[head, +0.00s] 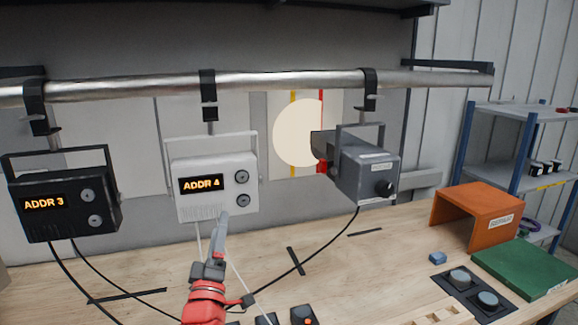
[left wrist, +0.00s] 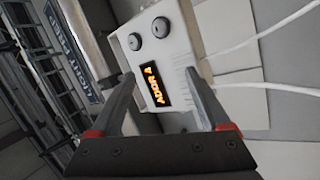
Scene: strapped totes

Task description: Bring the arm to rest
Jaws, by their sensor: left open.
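My left gripper (head: 223,218) reaches up from the bottom of the head view, just in front of the lower edge of a white box with an orange "ADDR 4" display (head: 209,187). In the left wrist view its two fingers (left wrist: 158,80) are spread apart with nothing held between them. The white box (left wrist: 130,62) shows beyond them, with two dark knobs and two white cables. I cannot tell whether a fingertip touches it. My right gripper is in neither view.
A black "ADDR 3" box (head: 62,205) and a grey lamp (head: 368,174) also hang from the metal pipe (head: 270,85). Cables trail over the wooden table (head: 340,270). An orange cover (head: 480,212), green block (head: 525,265) and shelf (head: 510,150) stand at right.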

